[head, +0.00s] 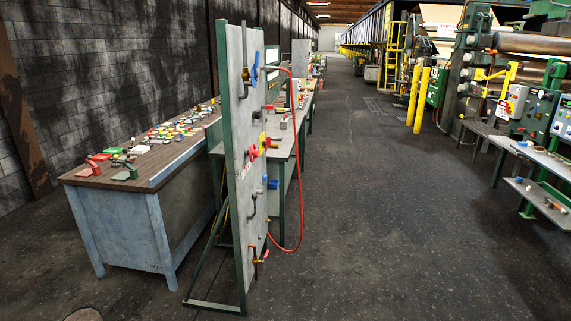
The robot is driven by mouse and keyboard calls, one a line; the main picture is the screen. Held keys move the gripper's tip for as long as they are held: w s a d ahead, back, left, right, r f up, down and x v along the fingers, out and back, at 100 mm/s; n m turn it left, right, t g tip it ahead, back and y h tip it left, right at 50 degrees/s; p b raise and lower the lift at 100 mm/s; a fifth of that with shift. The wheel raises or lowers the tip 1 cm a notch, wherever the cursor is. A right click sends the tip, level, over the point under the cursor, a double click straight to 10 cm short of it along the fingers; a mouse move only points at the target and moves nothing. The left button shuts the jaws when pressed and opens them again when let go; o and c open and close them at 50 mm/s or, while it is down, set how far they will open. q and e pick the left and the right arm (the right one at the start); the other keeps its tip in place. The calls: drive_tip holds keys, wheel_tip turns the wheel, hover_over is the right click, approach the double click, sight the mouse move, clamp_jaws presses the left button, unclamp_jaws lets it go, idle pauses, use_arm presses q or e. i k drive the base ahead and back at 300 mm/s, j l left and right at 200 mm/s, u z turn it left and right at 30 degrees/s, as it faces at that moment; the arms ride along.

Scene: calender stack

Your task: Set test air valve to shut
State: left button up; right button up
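A grey upright panel (241,170) in a green frame stands left of centre, seen nearly edge-on. It carries several valves and pipes. A blue handle (255,68) is near its top, a red handwheel or knob (266,146) with a yellow plate is at mid height, a blue fitting (272,184) is below that, and a brass valve with a red handle (258,255) is near the bottom. I cannot tell which is the test air valve or read its position. Neither of my grippers shows in the head view.
A red hose (300,190) loops out from the panel. A workbench (115,225) with many small parts stands left, and another bench (308,110) runs behind the panel. The aisle floor (390,220) is open. Yellow posts (418,98) and machinery stand right.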

sight(256, 69)
drive_tip(key=i+u, duration=0.1)
drive_tip(key=i, duration=1.05)
drive_tip(key=i+l, duration=0.25)
drive_tip(key=i, duration=0.95)
drive_tip(key=j+u, duration=0.05)
